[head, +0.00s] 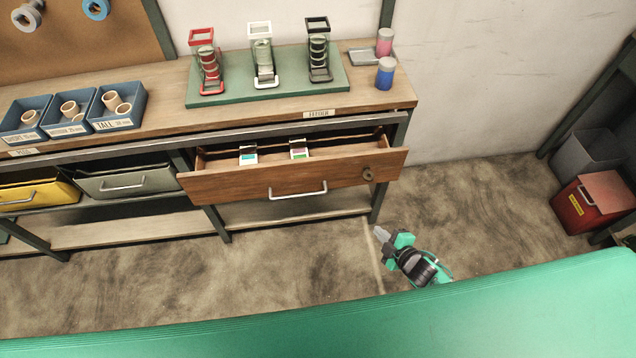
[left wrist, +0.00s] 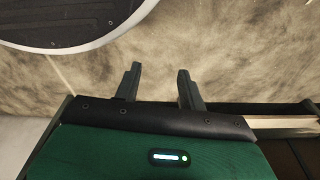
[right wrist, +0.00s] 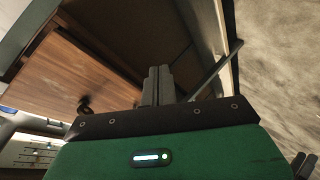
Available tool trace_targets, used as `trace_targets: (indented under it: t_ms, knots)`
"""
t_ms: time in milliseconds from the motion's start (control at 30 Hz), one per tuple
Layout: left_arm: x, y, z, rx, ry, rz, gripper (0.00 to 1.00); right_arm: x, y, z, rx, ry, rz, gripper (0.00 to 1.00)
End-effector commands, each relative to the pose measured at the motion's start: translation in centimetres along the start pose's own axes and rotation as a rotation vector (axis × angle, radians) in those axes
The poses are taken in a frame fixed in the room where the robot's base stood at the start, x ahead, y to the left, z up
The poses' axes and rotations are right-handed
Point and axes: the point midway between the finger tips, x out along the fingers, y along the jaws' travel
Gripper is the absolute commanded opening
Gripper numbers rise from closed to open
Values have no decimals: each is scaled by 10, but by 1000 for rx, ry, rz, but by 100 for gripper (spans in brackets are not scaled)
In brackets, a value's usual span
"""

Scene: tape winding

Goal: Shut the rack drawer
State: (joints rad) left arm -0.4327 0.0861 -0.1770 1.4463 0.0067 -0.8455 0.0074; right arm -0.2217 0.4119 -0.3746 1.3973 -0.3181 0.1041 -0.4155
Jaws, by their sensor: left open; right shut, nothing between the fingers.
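The wooden rack drawer (head: 240,184) is pulled out from under the bench top in the head view, with a metal bar handle (head: 298,190) and a dark round lock (head: 368,174) on its front. Two small packets (head: 299,149) lie inside it. My right gripper (head: 380,234) is shut and empty, in front of and below the drawer's right end, apart from it. In the right wrist view its fingers (right wrist: 158,84) are together, with the drawer's wooden front (right wrist: 75,65) at the left. My left gripper (left wrist: 157,80) is open and empty over the floor; the head view does not show it.
The bench (head: 400,92) carries a green board (head: 210,98) with several tape stands, blue bins (head: 117,106) and two cylinders at the right end. Drawers with grey (head: 127,183) and yellow fronts sit left. A red bin (head: 592,203) stands far right. The floor before the bench is clear.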

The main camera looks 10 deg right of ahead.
Motion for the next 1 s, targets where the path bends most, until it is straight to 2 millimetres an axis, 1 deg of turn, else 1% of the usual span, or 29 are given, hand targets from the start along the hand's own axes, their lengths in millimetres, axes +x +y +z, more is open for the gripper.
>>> trace_targets:
  t_ms: [33,67,100,167,200,300,400,533,667,767,1000]
  knots:
    - [-3,1,-11,-3,13,2,41,7,19,-19,-92,79,45,0]
    - [-10,1,-17,-4,16,2,41,7,31,-33,-149,126,70,0]
    - [-20,2,-25,-6,21,3,41,6,46,-52,-221,185,104,0]
    - [-34,2,-34,-8,27,5,41,1,64,-80,-320,267,152,0]
    - [-44,2,-39,-9,30,6,41,-3,74,-98,-379,317,182,0]
    - [-64,3,-48,-12,38,7,41,-16,92,-133,-498,416,247,0]
    - [-79,3,-53,-14,41,8,41,-27,102,-156,-573,479,289,0]
    - [-88,3,-55,-15,41,9,41,-33,107,-170,-612,513,313,0]
    - [-88,3,-55,-15,39,9,41,-26,110,-176,-615,515,315,0]
    - [-86,3,-54,-14,37,9,41,-15,112,-183,-613,514,316,0]
    - [-80,3,-52,-14,31,9,41,20,118,-206,-612,514,316,0]
